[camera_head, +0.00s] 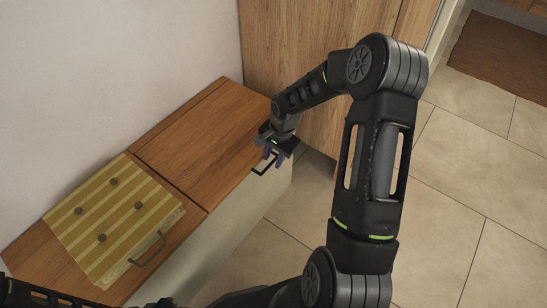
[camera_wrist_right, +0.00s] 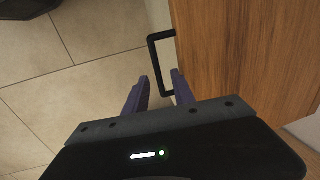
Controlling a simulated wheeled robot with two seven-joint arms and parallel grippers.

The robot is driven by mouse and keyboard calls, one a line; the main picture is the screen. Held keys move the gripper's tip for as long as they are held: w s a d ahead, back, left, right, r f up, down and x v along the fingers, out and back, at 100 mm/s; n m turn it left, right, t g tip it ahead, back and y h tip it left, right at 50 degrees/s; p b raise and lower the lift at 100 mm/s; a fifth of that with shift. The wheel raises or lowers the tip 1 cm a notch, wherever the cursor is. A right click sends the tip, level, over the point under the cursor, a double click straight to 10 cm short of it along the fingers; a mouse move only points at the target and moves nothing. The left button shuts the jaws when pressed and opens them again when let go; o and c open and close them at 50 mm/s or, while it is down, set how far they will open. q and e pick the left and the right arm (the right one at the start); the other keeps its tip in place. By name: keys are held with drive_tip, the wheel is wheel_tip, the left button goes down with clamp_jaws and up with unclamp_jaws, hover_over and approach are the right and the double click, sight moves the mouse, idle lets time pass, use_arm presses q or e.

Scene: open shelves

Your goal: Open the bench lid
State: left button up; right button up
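The bench (camera_head: 230,215) has a wooden top and a pale front, against the wall. Its lid (camera_head: 200,130) is a brown wooden panel lying flat and closed, with a black loop handle (camera_head: 262,170) at its front edge. My right gripper (camera_head: 272,152) is at that handle. In the right wrist view, the two purple fingers of the right gripper (camera_wrist_right: 160,92) are apart, and the near end of the handle (camera_wrist_right: 152,62) lies between them. I cannot tell whether they touch it. My left gripper is not clearly visible; only dark arm parts show at the bottom left.
A striped yellow board-like box (camera_head: 115,220) with several dark knobs and a loop handle sits on the bench's left part, beside the lid. A tall wooden cabinet (camera_head: 300,45) stands at the bench's far end. Tiled floor (camera_head: 460,200) is clear at right; a brown mat (camera_head: 500,55) lies beyond.

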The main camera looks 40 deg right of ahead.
clamp_jaws()
idle(1.4)
